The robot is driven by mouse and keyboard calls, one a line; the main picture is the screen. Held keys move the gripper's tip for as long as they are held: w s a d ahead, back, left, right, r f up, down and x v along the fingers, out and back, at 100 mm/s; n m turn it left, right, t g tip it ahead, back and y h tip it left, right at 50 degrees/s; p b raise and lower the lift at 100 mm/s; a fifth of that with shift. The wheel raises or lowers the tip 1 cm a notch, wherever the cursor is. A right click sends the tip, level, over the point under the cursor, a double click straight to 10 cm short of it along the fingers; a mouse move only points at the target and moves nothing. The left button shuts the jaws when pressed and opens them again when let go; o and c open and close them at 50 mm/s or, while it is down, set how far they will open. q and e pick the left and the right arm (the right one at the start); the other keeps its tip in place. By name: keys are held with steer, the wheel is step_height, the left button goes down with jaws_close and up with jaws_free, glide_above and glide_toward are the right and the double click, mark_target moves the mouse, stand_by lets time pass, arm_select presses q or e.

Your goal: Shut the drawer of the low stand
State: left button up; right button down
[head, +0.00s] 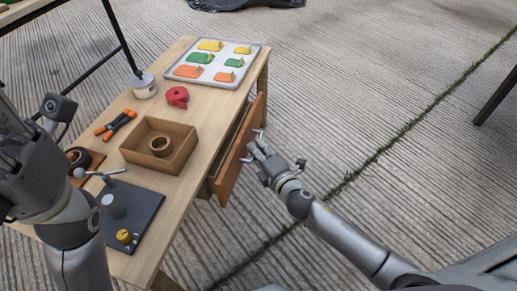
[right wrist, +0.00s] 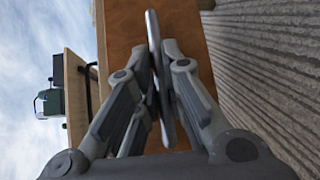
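The low stand (head: 190,105) is a light wooden table with a drawer on its right side. The drawer (head: 229,172) is pulled partly open, its brown front standing away from the stand. My right gripper (head: 257,148) is at the drawer front, its fingers closed on the metal bar handle. In the right wrist view the handle (right wrist: 153,30) runs between the two fingers (right wrist: 156,75), with the wooden drawer front (right wrist: 125,30) behind.
On the stand are a tray (head: 178,72) of coloured pieces, a red tape roll (head: 177,96), a white tub (head: 144,86), a wooden box (head: 180,172) with a ring inside, orange-handled tool (head: 116,123) and a dark plate (head: 140,205).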

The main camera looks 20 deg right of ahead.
steer(key=shift+w+a, duration=0.55)
steer(key=shift+a, duration=0.25)
steer(key=shift+w+a, duration=0.5)
steer(key=shift+a, duration=0.3)
steer(key=c, duration=1.8)
jaws_free()
steer(key=shift+a, duration=0.1)
steer(key=shift+s, duration=0.3)
glide_toward(245, 146)
steer(key=v, duration=0.2)
steer(key=shift+s+r, duration=0.2)
steer(key=shift+s, duration=0.05)
